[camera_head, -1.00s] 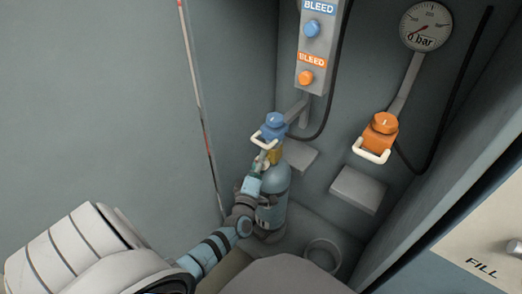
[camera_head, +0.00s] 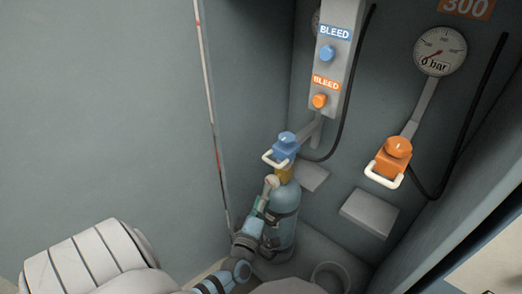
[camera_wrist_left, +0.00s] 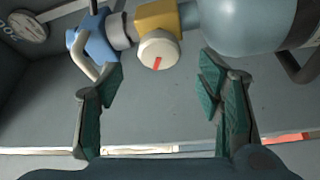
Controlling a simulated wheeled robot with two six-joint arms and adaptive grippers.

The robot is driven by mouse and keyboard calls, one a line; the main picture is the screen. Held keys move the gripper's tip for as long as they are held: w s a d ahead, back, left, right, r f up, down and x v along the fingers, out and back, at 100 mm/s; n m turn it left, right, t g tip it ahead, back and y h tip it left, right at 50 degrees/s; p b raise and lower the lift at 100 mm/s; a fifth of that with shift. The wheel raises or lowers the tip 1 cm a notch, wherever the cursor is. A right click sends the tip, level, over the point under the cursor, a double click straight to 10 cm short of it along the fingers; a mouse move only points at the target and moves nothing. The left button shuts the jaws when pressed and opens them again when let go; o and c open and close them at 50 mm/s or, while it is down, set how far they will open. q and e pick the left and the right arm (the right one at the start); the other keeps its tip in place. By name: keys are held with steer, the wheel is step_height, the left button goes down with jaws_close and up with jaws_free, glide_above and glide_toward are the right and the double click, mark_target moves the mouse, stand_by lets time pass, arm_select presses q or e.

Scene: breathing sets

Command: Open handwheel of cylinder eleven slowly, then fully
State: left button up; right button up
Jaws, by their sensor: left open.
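A light blue cylinder (camera_head: 284,212) stands upright in the corner; no number on it is readable. Its yellow valve (camera_head: 285,174) sits under a blue connector (camera_head: 285,148) with a white handle. The pale round handwheel (camera_head: 270,184) faces my left gripper (camera_head: 262,204). In the left wrist view the handwheel (camera_wrist_left: 158,49) shows a red mark on its face, beside the yellow valve body (camera_wrist_left: 156,16). My left gripper (camera_wrist_left: 158,88) is open and empty there, its green-padded fingers apart, with the handwheel beyond and between them. My right gripper is not in view.
An orange connector (camera_head: 393,158) with a white handle hangs at the right under a gauge (camera_head: 440,51) reading near 0 bar. A bleed panel (camera_head: 330,72) is above the cylinder. Grey brackets (camera_head: 369,213) jut from the wall. The cabinet edge closes the right side.

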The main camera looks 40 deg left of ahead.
arm_select(q)
steer(key=v, duration=0.5)
steer(key=shift+s, duration=0.15)
stand_by(7.3)
